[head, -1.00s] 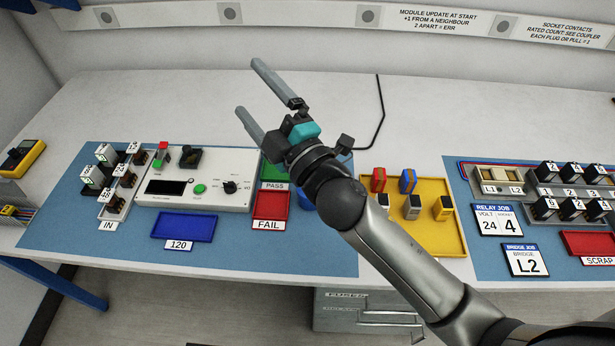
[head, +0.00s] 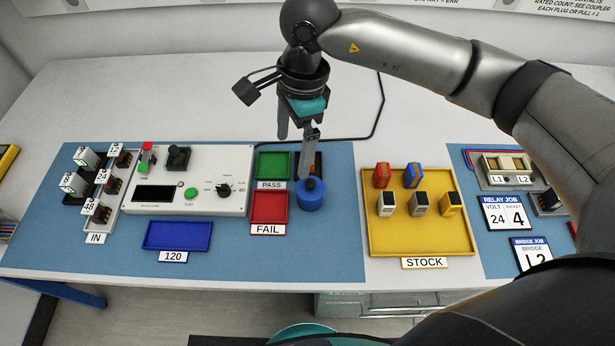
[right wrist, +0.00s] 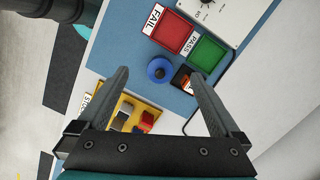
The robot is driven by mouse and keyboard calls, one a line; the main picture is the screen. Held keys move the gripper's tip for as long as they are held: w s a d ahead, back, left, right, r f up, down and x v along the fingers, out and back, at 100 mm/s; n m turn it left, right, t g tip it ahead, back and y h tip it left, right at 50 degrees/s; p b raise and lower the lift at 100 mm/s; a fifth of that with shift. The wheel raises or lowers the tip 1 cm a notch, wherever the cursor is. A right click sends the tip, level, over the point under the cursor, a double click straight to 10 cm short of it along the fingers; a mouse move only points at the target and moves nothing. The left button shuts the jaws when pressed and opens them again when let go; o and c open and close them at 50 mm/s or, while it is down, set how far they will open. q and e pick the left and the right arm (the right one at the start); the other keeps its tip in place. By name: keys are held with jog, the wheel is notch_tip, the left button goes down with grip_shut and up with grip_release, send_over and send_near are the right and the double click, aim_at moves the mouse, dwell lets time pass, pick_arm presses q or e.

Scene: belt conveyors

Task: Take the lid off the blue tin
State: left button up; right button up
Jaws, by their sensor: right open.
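The blue tin (head: 311,200) stands upright on the blue mat, right of the red FAIL tray. Its blue lid, with a dark knob (head: 310,184) on top, is on it. My right gripper (head: 295,158) points down above and behind the tin, open and empty. One finger overlaps the knob's upper edge in the head view; I cannot tell if they touch. In the right wrist view the tin (right wrist: 160,72) shows beyond and between the open fingers (right wrist: 160,77), apart from both. My left gripper is not in view.
The green PASS tray (head: 273,165) and red FAIL tray (head: 269,206) lie just left of the tin. A dark tray (head: 319,160) sits behind it. The yellow STOCK tray (head: 377,238) with several blocks is to the right. Mat in front of the tin is clear.

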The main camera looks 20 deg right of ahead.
jog(key=w+d+h, duration=0.1)
jog(key=d+h, duration=0.1)
jog(key=d, duration=0.1)
send_over(313, 181)
jog(key=f, duration=0.8)
jog(key=shift+w+a+f, duration=0.15)
jog(key=shift+a+f, duration=0.2)
jog(key=shift+d+f, duration=0.15)
jog(key=shift+f, duration=1.35)
jog(key=shift+d+f, duration=0.1)
jog(key=shift+f, duration=1.4)
jog(key=shift+c, duration=0.2)
jog(key=c, duration=1.1)
jog(key=shift+c, duration=0.2)
jog(key=shift+r, duration=0.1)
